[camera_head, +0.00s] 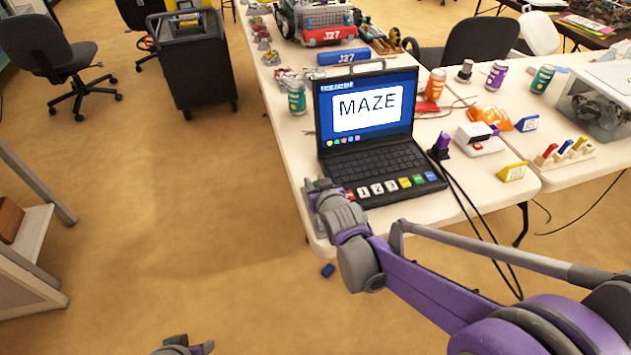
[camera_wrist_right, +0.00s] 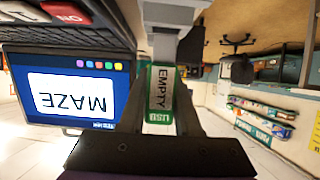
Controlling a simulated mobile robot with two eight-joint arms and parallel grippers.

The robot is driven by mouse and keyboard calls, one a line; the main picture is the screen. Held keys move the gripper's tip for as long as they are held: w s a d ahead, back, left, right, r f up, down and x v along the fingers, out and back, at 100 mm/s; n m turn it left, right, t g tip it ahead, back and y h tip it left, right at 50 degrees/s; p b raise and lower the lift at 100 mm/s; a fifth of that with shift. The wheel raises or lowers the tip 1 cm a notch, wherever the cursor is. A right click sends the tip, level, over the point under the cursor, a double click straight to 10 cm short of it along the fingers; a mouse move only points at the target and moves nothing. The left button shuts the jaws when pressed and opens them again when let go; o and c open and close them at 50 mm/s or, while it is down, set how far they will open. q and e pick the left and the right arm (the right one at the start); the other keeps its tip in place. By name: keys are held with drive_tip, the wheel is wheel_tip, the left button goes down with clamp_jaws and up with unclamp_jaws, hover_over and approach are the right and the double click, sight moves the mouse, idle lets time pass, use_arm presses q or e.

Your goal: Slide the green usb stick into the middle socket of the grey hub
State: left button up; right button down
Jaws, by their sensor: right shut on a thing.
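In the right wrist view, the green usb stick (camera_wrist_right: 160,105) is labelled "EMPTY" and "USB". My right gripper (camera_wrist_right: 163,78) is shut on it, with a finger on each side. The stick's far end points at a pale grey block (camera_wrist_right: 172,14), which looks like the grey hub. I cannot tell whether they touch or which socket is in line. In the head view, my right gripper (camera_head: 322,192) is at the laptop's left front corner and covers the stick and most of the hub. My left gripper (camera_head: 188,348) is partly in view at the bottom edge, away from the table.
The open laptop (camera_head: 368,125) showing "MAZE" stands right beside my right gripper. A green can (camera_head: 297,97) stands behind. A purple stick in a dark stand (camera_head: 440,146) and cables are to the right.

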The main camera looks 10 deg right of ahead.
drive_tip(key=shift+f+b, duration=0.8)
drive_tip(key=shift+f, duration=0.45)
idle(0.4)
drive_tip(key=shift+c, duration=0.7)
unclamp_jaws()
drive_tip(key=shift+r, duration=0.15)
wheel_tip(320, 180, up, 7)
drive_tip(key=p, duration=0.5)
idle(0.4)
idle(0.6)
